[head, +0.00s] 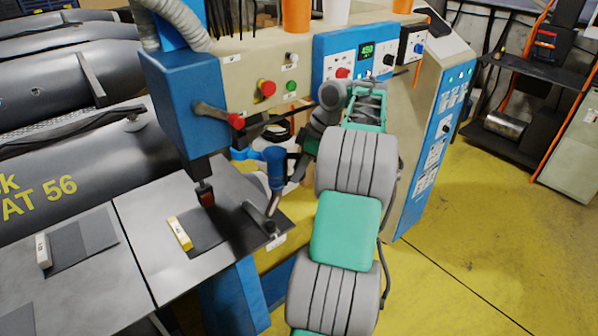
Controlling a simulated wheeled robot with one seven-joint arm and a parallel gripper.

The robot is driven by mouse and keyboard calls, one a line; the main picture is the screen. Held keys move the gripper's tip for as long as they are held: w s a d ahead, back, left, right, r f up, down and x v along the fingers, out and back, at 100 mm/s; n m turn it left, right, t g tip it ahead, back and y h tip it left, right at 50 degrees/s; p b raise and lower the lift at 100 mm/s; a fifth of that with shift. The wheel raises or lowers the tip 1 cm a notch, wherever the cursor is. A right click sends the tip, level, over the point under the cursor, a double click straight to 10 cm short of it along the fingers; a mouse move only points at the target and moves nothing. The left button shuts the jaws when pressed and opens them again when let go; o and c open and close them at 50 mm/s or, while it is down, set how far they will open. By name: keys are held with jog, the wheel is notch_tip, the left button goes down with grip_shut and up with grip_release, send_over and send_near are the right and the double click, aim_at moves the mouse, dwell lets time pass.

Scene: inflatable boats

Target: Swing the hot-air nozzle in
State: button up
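A blue hot-air tool (275,168) with a bent metal nozzle (273,205) stands at the front right of the blue machine head (182,105). The nozzle points down near the right edge of the grey work plate, to the right of the red-tipped foot (206,196) under the head. A lever with a red knob (236,121) sticks out of the head. My arm reaches up from the bottom and bends left at the top. My gripper (272,128) is small and dark, above the hot-air tool and right of the red knob. I cannot tell whether it touches anything or how its fingers stand.
A beige panel with a red button (267,88) and a blue control panel (360,55) stand behind. Grey boat tubes (70,75) fill the left. Yellow floor (490,240) is clear at right.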

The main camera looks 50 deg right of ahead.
grip_shut()
dwell(1.4)
